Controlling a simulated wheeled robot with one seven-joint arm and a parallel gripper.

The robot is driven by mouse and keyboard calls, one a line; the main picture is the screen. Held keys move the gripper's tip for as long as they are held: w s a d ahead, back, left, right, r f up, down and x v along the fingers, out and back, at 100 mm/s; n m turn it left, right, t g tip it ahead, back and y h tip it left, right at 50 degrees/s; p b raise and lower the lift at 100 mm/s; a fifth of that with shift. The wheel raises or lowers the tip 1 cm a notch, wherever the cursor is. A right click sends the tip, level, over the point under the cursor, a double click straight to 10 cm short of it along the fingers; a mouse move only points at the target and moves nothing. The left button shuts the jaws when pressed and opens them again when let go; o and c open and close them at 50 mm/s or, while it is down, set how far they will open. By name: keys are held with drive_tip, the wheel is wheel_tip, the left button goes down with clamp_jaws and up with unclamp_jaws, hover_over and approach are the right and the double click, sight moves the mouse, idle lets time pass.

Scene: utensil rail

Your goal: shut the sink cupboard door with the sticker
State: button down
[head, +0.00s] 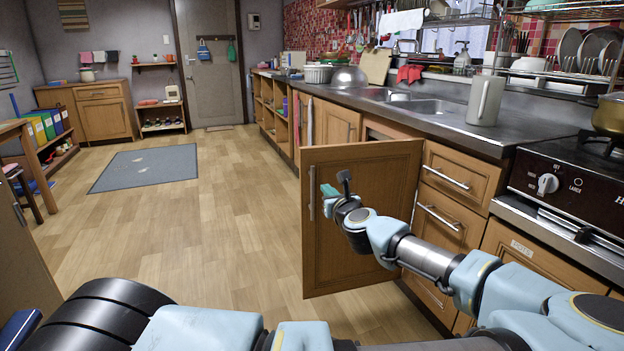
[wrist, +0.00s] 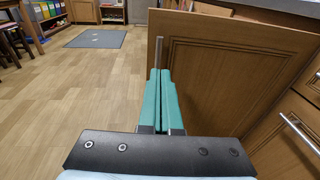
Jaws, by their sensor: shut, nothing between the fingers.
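A wooden cupboard door (head: 360,225) stands wide open below the sink counter, its handled face toward me. Its hinge side is at the right, by the drawers. A thin metal bar handle (head: 311,193) is near its free left edge. I see no sticker on the visible part; my arm covers some of it. My gripper (head: 328,190) is in front of the door near the handle, its teal fingers shut and empty. In the wrist view, the fingers (wrist: 160,75) overlap the door's left part (wrist: 220,75), just below the visible handle (wrist: 158,52). I cannot tell whether they touch.
The drawers (head: 455,185) adjoin the door's hinge side on the right. A pale label (head: 523,249) is on the front below the stove. The sink (head: 425,105) and a grey pitcher (head: 485,100) are above. Open wooden floor (head: 210,215) lies left, with a grey mat (head: 148,168).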

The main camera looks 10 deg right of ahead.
sight(313, 175)
drive_tip(key=w, duration=0.3)
drive_tip(key=w+f, duration=0.1)
drive_tip(key=w, duration=0.7)
drive_tip(key=shift+f, duration=0.15)
drive_tip(key=shift+w+a, duration=0.1)
drive_tip(key=shift+w, duration=0.05)
